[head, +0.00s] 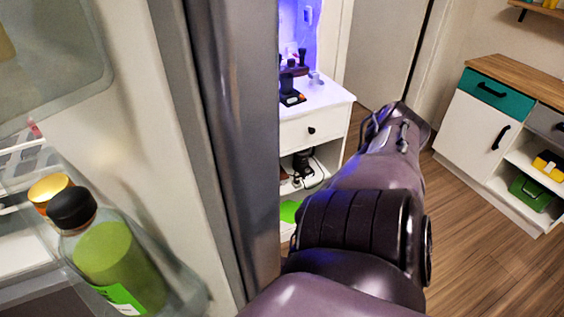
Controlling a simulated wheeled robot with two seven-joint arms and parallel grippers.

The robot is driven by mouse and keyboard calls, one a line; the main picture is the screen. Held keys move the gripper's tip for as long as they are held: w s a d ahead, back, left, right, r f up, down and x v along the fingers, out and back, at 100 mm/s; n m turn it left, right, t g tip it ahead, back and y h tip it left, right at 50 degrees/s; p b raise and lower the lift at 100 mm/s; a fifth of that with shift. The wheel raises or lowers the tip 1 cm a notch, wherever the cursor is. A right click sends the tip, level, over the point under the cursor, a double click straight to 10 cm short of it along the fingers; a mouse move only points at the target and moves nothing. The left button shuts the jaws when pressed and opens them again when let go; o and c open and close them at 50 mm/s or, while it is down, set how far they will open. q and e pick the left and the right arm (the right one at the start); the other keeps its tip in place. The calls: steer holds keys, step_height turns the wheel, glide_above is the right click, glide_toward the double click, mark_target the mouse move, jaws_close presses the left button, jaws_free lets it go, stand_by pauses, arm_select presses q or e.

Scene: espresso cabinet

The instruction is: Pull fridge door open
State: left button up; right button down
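The fridge door fills the left of the head view. Its pale inner face (150,120) is turned toward me, so it stands open. Its grey outer edge (245,130) runs from top to bottom left of centre. A bottle with green contents (115,262) and a dark cap sits in a clear door bin (185,300). The door handle is not visible. One dark arm of mine, seemingly the right, reaches up from the bottom, right of the door edge. Its far end, around my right gripper (385,122), points away and its fingers cannot be made out. My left gripper is out of view.
A white cabinet (328,130) with a drawer and a coffee machine (292,80) on top stands behind the door edge. A white sideboard with a teal drawer (490,95) stands at right. Wooden floor (480,255) is clear between my arm and the sideboard.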

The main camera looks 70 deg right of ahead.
steer(key=shift+d, duration=0.15)
steer(key=c, duration=1.3)
jaws_free()
steer(key=shift+c, duration=0.2)
steer(key=d+b, duration=0.3)
steer(key=d, duration=0.4)
steer(key=shift+d, duration=0.4)
